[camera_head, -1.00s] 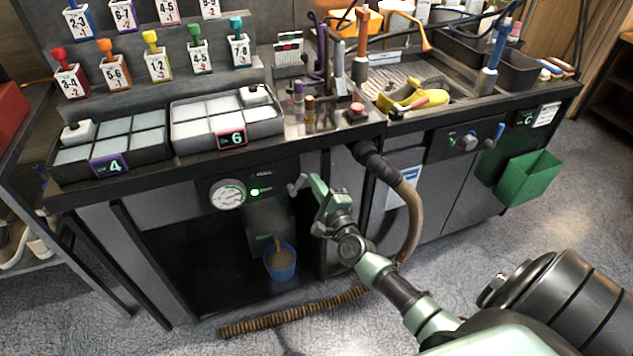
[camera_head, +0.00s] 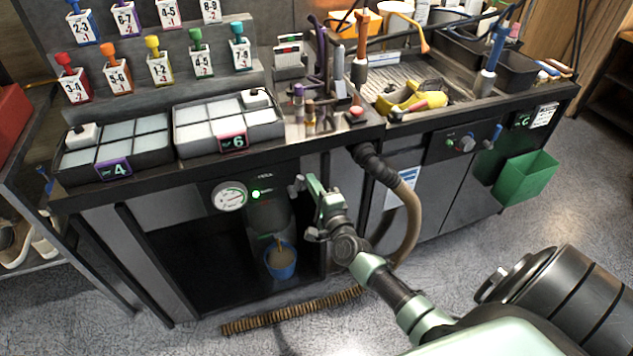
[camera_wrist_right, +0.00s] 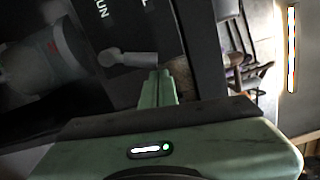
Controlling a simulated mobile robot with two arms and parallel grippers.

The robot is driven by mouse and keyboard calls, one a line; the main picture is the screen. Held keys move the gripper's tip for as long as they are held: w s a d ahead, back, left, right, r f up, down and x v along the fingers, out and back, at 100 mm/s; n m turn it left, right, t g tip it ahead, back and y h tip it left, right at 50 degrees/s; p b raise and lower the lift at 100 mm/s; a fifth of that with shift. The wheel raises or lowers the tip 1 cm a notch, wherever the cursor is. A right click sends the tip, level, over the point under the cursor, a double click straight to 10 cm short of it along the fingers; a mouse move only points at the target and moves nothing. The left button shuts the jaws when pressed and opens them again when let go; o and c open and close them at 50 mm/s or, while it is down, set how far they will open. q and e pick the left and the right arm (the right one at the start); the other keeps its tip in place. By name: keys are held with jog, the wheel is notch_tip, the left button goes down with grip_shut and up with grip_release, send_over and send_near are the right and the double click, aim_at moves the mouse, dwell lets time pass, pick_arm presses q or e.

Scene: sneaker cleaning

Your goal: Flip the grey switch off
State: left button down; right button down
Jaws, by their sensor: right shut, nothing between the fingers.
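The grey switch (camera_head: 296,186) is a short lever on the front panel of the bench, right of a round gauge (camera_head: 230,197) and a lit green lamp (camera_head: 256,194). In the right wrist view the lever (camera_wrist_right: 128,58) lies sideways, its rounded end on the picture's left near lettering that reads "UN". My right gripper (camera_head: 311,181) is shut and empty, just right of the lever in the head view. In the right wrist view its fingertips (camera_wrist_right: 159,78) are just below the lever's right end; whether they touch it I cannot tell. My left gripper is out of view.
A brown ribbed hose (camera_head: 407,205) hangs right of my right gripper. A blue cup (camera_head: 281,264) stands in the open bay below the panel. The worktop edge (camera_head: 220,155) overhangs the panel, with trays above. A green bin (camera_head: 526,177) hangs farther right.

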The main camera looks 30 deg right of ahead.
jog(key=shift+w+a+r+n+p, duration=0.2)
jog(key=shift+a+r+n+p, duration=0.1)
jog(key=shift+a+n+p, duration=0.8)
jog(key=shift+w+a+r+n+p, duration=0.15)
jog(key=shift+a+r+n+p, duration=0.25)
jog(key=shift+n+p, duration=0.75)
jog(key=shift+w+a+r+n+p, duration=0.2)
jog(key=shift+a+n+p, duration=0.55)
jog(key=shift+n, duration=0.9)
jog(key=shift+a, duration=0.15)
